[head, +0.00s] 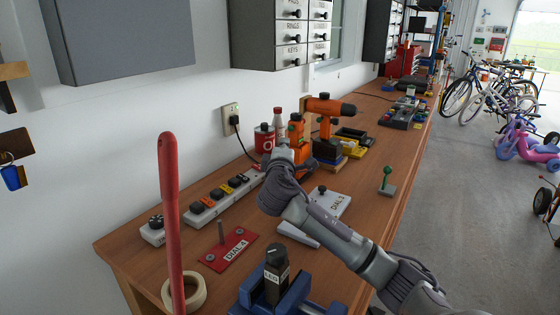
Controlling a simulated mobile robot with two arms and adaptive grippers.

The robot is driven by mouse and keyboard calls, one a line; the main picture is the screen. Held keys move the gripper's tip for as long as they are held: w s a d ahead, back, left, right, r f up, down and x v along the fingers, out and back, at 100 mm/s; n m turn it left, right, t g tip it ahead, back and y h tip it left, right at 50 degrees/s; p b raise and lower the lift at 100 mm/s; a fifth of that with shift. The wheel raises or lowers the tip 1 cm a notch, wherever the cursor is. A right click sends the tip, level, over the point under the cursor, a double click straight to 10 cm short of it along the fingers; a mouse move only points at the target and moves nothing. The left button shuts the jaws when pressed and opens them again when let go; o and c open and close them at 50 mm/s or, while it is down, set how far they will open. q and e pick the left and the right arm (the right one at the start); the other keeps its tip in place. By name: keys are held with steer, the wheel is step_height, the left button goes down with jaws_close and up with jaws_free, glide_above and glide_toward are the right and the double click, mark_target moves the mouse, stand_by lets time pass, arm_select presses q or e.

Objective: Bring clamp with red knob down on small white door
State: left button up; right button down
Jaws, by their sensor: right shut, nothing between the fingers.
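My right gripper (283,152) is shut and empty. It hangs over the workbench beside the power strip, in front of the orange tools, and hides part of what lies behind it. I cannot make out a clamp with a red knob or a small white door for certain. A tall red handle (170,210) stands upright at the near left. A white plate marked DIAL 3 (336,203) with a dark knob lies just right of my right wrist. My left gripper is out of view.
The wooden bench (345,240) runs away along the wall. A blue vise (300,302), a red DIAL 4 plate (228,252), a tape roll (190,292), a power strip (220,200), an orange drill (328,108) and a green-knobbed lever (387,178) crowd it. Bicycles (490,95) stand right.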

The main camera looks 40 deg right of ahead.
steer(key=shift+w+a+r, duration=0.1)
steer(key=shift+a+r, duration=0.1)
steer(key=shift+r, duration=0.7)
steer(key=shift+w+a+r, duration=0.15)
steer(key=shift+r, duration=0.7)
steer(key=shift+w+a+r, duration=0.1)
steer(key=shift+a+r, duration=0.1)
steer(key=shift+r, duration=0.7)
steer(key=shift+a+r, duration=0.1)
